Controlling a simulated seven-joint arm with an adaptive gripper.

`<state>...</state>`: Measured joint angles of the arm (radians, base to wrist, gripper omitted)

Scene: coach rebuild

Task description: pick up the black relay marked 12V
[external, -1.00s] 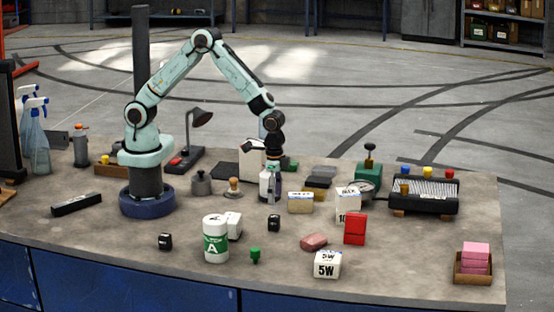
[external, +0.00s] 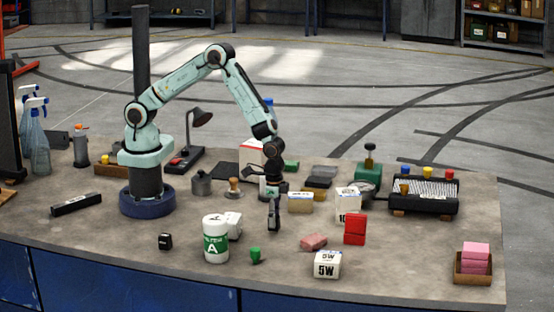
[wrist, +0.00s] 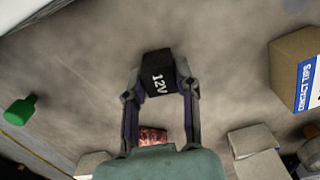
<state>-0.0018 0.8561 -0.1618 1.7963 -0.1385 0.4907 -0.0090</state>
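The black relay marked 12V (wrist: 158,72) shows its white lettering in the wrist view. It sits on the table between my two fingertips. My gripper (wrist: 160,82) points down with one finger on each side of the relay, and the gaps to the relay's sides are narrow. I cannot see firm contact on either side. In the external view my gripper (external: 274,222) is low at the table's middle, and its fingers largely hide the relay. A second small black block (external: 165,241) stands to the left, its marking not readable.
A white and green can (external: 215,240) and a white box (external: 233,223) stand left of my gripper. A green piece (external: 256,255) lies in front. A pink block (external: 313,241), a 5W box (external: 326,264) and a red box (external: 355,229) are to the right. A contact tips box (wrist: 297,70) is right in the wrist view.

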